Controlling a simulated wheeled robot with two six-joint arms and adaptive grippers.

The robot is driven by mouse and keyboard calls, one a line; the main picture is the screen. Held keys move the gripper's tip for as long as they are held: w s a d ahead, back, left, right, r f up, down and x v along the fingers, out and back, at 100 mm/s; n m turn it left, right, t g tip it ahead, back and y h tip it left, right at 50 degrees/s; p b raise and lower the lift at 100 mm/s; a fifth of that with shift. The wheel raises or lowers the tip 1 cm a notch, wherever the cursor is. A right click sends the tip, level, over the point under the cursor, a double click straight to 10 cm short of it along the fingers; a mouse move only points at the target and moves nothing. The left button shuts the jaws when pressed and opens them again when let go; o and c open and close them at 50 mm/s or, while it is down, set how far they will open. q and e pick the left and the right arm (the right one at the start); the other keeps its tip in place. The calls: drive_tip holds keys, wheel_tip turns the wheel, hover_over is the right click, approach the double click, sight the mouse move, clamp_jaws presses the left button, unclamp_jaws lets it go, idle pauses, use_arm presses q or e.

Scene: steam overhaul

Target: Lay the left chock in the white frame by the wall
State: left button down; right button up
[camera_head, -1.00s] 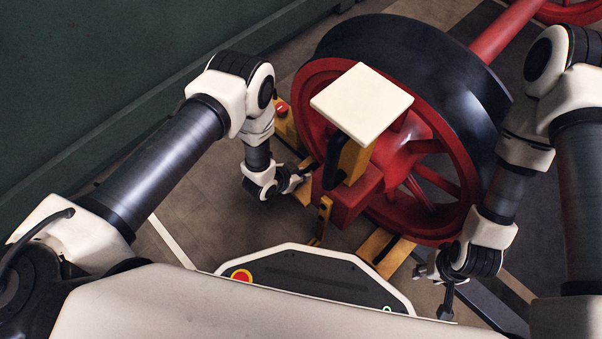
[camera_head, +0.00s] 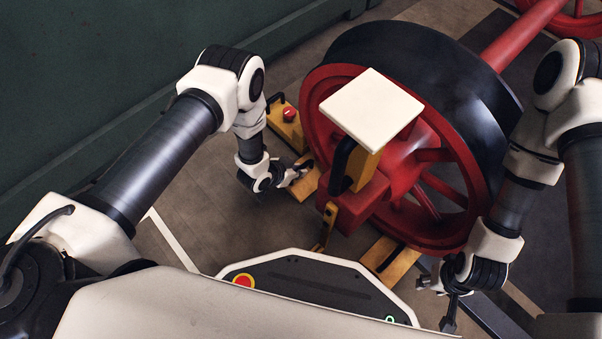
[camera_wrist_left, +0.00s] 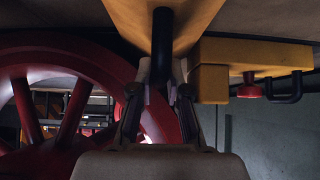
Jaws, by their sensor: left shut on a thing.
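The left chock (camera_head: 307,186) is a yellow block low beside the red wheel's left edge. In the left wrist view the chock (camera_wrist_left: 190,20) fills the top, with its dark handle (camera_wrist_left: 161,35) running down between my fingers. My left gripper (camera_head: 298,174) is shut on that handle; it also shows in the left wrist view (camera_wrist_left: 160,92). I cannot tell whether the chock touches the floor. A white line (camera_head: 172,240) lies on the floor at left; I cannot tell whether it belongs to the white frame. My right gripper (camera_head: 450,312) hangs low at right, its fingers unclear.
The black-rimmed red wheel (camera_head: 437,165) stands to the right of the chock. A yellow box with a red button (camera_head: 289,115) stands behind it, near the green wall (camera_head: 90,80). A white square plate (camera_head: 371,108) rises in front. Another yellow block (camera_head: 391,262) lies lower right.

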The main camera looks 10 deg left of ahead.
use_arm(q)
drive_tip(key=shift+w+a, duration=0.15)
drive_tip(key=shift+s+a+r+p, duration=0.1)
drive_tip(key=shift+s+a+p, duration=0.15)
drive_tip(key=shift+s+p, duration=0.15)
drive_tip(key=s+a+p, duration=0.1)
drive_tip(key=s, duration=0.1)
drive_tip(key=s+a+p, duration=0.1)
drive_tip(key=s+a, duration=0.1)
drive_tip(key=s+a+p, duration=0.1)
drive_tip(key=s, duration=0.1)
drive_tip(key=shift+s+a+r, duration=0.15)
drive_tip(key=shift+s, duration=0.1)
drive_tip(key=s+a+p, duration=0.4)
drive_tip(key=s+a, duration=0.2)
drive_tip(key=s, duration=0.3)
drive_tip(key=shift+s+a, duration=0.15)
drive_tip(key=shift+s, duration=0.1)
drive_tip(key=shift+r, duration=0.1)
